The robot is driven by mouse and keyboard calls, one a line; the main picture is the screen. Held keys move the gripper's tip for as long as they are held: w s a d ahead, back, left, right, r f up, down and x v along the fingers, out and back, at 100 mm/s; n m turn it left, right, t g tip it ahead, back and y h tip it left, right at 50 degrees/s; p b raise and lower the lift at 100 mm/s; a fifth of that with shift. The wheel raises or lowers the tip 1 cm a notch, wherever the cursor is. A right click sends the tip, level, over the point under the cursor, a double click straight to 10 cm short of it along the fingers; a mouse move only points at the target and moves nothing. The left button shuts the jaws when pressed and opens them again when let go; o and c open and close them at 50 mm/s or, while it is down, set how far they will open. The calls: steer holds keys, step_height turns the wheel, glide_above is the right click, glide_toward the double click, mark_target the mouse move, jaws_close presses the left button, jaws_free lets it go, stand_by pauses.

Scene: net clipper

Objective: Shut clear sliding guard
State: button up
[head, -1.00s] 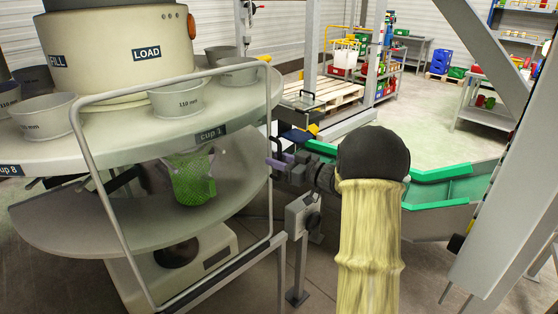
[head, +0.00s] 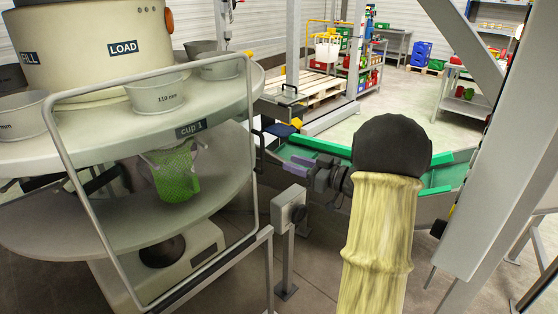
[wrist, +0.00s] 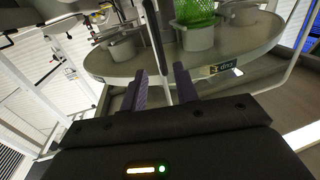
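The clear guard (head: 150,72) shows in the head view as a clear panel in a bent grey tube frame, standing in front of the left part of the round machine. A dark handle (head: 259,150) appears at its right edge. My gripper (head: 287,175) is to the right of that edge, apart from it, with its purple fingers pointing left. In the wrist view, the fingers (wrist: 160,88) are open with a gap between them. A dark upright bar (wrist: 155,38), probably the handle, shows beyond the gap; nothing is clearly gripped.
The round table (head: 215,108) carries several grey cups, and a green net (head: 175,175) hangs below cup 1. A grey post with a box (head: 289,208) stands below my gripper. A green-edged chute (head: 440,185) lies behind my arm. A grey column (head: 500,200) is at right.

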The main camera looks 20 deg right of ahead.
steer(key=v, duration=0.6)
